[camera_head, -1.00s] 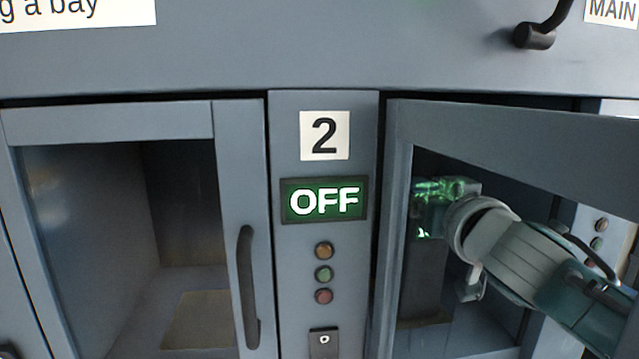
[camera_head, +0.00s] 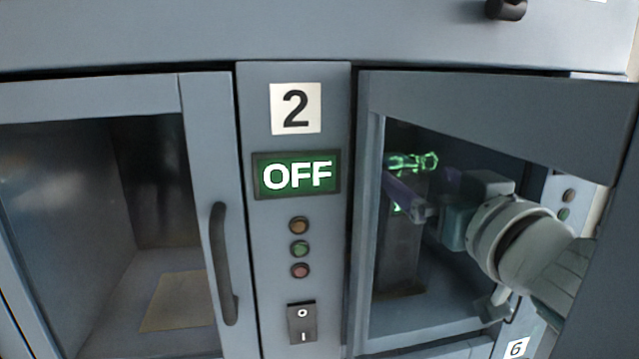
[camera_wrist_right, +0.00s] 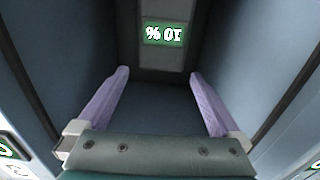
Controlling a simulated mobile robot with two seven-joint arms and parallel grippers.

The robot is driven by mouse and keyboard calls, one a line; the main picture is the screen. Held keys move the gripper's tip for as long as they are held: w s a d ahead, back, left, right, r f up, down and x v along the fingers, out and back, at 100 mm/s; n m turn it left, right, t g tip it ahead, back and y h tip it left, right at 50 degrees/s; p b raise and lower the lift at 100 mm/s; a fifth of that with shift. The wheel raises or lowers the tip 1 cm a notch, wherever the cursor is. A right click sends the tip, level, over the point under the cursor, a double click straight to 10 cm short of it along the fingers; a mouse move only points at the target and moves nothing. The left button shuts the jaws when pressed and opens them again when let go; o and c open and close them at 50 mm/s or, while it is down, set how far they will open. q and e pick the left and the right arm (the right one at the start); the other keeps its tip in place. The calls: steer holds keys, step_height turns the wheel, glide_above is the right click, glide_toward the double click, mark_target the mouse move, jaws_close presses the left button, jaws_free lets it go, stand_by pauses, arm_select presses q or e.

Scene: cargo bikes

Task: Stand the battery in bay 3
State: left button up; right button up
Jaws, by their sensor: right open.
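In the wrist view the battery (camera_wrist_right: 163,52) has a lit "10 %" readout that appears upside down. My right gripper (camera_head: 400,192) is inside the bay, open, with purple fingers pointing at the battery. In the wrist view its fingertips (camera_wrist_right: 158,73) are spread apart with nothing held between them, and the battery is beyond them. My left gripper is not in view.
The open door (camera_head: 500,110) hangs over my right arm. The left bay's door (camera_head: 205,210) is shut; a yellowish pad (camera_head: 172,302) lies inside. A "6" label (camera_head: 516,348) is lower right.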

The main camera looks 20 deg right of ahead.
steer(key=shift+v, duration=1.65)
